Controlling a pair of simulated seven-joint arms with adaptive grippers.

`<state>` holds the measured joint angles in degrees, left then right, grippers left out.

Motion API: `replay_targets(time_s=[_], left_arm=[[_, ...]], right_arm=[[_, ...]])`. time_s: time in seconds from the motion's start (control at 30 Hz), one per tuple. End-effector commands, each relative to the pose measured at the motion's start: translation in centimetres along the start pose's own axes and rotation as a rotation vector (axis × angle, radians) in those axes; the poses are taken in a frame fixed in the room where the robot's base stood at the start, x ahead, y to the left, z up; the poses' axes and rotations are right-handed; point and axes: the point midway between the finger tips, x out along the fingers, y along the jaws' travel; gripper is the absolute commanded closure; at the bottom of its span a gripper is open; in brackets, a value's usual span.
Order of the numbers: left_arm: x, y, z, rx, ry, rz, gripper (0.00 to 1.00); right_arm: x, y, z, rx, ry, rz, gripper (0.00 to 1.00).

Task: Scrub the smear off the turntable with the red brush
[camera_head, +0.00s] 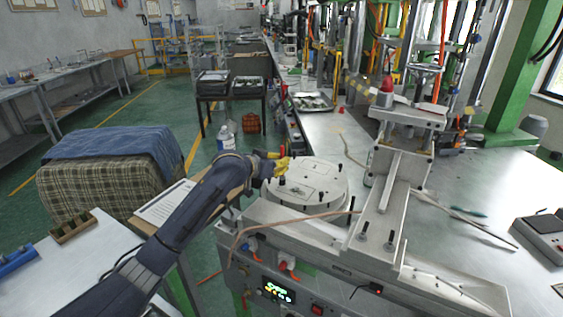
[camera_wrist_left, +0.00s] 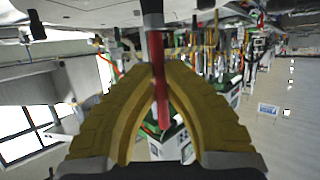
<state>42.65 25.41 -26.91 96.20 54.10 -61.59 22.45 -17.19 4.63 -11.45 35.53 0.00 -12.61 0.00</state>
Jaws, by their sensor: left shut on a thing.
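The turntable (camera_head: 325,183) is a pale round plate on the machine in the head view, with small black pegs and printed markings on top. I cannot pick out the smear for certain. My left gripper (camera_head: 283,164) has yellow fingers and is over the far-left edge of the turntable. In the left wrist view its fingers close around the red brush (camera_wrist_left: 158,88), whose red shaft runs between them, with a dark part beyond the tips. Whether the brush touches the plate cannot be told. My right gripper is not in view.
The white machine (camera_head: 330,250) with hoses and a lit display fills the front. A metal column with a red knob (camera_head: 387,85) stands right of the turntable. A cloth-covered box (camera_head: 105,185) and a side table (camera_head: 75,260) are at left. Thin tools lie on the right bench.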

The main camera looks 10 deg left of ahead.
Motion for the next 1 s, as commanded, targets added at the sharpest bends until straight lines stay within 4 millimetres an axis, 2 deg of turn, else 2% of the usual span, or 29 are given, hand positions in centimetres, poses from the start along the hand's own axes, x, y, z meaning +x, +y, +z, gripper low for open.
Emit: replay_targets(time_s=[0.77, 1.0], left_arm=[[0.39, 0.02, 1.07, 0.001, 0.0, 0.0, 1.0], [0.51, 0.74, 0.99, 0.001, 0.001, 0.001, 1.0]], right_arm=[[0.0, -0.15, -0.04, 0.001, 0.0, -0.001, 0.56], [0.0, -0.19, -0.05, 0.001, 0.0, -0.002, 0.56]])
